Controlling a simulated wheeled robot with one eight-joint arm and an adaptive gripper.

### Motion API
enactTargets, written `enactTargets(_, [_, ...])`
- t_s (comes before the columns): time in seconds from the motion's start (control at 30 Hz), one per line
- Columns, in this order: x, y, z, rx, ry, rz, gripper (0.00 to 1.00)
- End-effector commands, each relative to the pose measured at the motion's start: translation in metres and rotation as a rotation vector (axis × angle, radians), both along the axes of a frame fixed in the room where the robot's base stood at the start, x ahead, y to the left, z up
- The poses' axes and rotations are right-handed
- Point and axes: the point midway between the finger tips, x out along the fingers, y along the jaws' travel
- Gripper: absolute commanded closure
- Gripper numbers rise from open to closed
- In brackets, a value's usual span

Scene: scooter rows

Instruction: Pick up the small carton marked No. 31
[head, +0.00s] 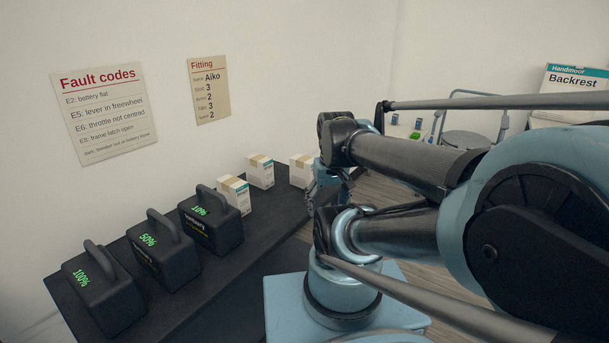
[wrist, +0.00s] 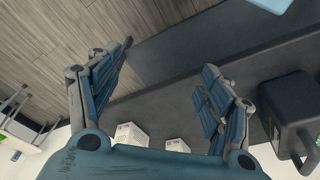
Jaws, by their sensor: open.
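Three small white cartons with tan tape stand on the dark bench in the head view: a near one (head: 234,194), a middle one (head: 260,171) and a far one (head: 299,171). Their numbers are too small to read, so I cannot tell which is No. 31. My gripper (head: 328,187) is beside the far carton, partly hidden by my arm. In the wrist view my gripper (wrist: 168,62) is open and empty over the bench edge. Two white cartons, one larger in view (wrist: 131,133) and one smaller (wrist: 177,145), show at the bottom, partly cut off by my gripper's body.
Three black battery packs with handles, marked 100% (head: 103,290), 50% (head: 165,250) and 10% (head: 211,221), stand on the bench (head: 205,290). One pack (wrist: 289,105) is right of my gripper in the wrist view. Wooden floor (wrist: 60,38) lies beyond the bench edge.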

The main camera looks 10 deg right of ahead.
Motion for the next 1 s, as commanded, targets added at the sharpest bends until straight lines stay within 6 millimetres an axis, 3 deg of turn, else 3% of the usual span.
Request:
enactTargets(0.2, [0.038, 0.005, 0.035, -0.015, 0.023, 0.089, 0.27])
enactTargets(0.5, [0.101, 0.005, 0.072, -0.035, 0.057, 0.218, 0.27])
enactTargets(1.0, [0.221, 0.005, 0.100, -0.057, 0.113, 0.436, 0.27])
